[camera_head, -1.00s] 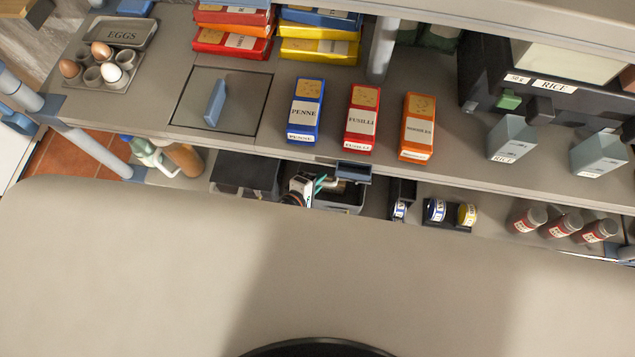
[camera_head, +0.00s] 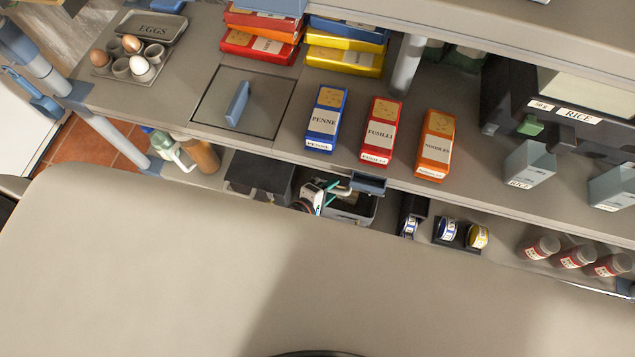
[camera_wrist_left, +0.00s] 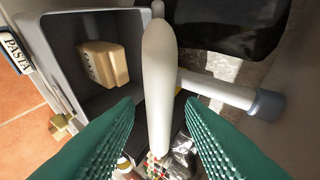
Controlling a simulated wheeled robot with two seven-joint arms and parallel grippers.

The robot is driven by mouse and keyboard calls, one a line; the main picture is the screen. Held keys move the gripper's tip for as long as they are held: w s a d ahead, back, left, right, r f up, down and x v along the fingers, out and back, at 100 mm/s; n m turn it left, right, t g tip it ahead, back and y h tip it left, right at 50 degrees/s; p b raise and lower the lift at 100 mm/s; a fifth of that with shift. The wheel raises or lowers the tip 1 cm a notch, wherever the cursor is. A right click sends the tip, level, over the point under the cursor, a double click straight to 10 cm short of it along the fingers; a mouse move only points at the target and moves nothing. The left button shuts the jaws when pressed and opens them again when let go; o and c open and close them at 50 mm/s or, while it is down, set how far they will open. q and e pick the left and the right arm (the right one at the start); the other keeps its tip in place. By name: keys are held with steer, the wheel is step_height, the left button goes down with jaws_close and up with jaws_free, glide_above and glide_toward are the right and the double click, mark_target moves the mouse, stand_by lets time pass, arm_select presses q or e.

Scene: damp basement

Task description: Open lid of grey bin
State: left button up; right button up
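A grey open-topped bin (camera_head: 352,214) stands on the low shelf under the counter edge, partly hidden by it. A blue-grey piece (camera_head: 368,184) stands at its back; I cannot tell whether it is the lid. My left gripper (camera_head: 328,192), small and partly hidden, is at the bin's left side. In the left wrist view its green fingers (camera_wrist_left: 160,108) are apart, with a pale rounded bar (camera_wrist_left: 159,70) between them and visible gaps at both tips. That view also shows a grey open box (camera_wrist_left: 60,42) with a tan block (camera_wrist_left: 103,64) inside. My right gripper is not in view.
The counter above holds a square panel (camera_head: 262,110) with a blue handle (camera_head: 237,103), and pasta boxes (camera_head: 326,118). A dark box (camera_head: 258,176) stands left of the bin, small tins (camera_head: 448,231) right of it. A broad pale surface (camera_head: 200,270) fills the foreground.

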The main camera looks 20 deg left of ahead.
arm_select(q)
steer(key=v, duration=1.1)
steer(key=shift+w, duration=0.1)
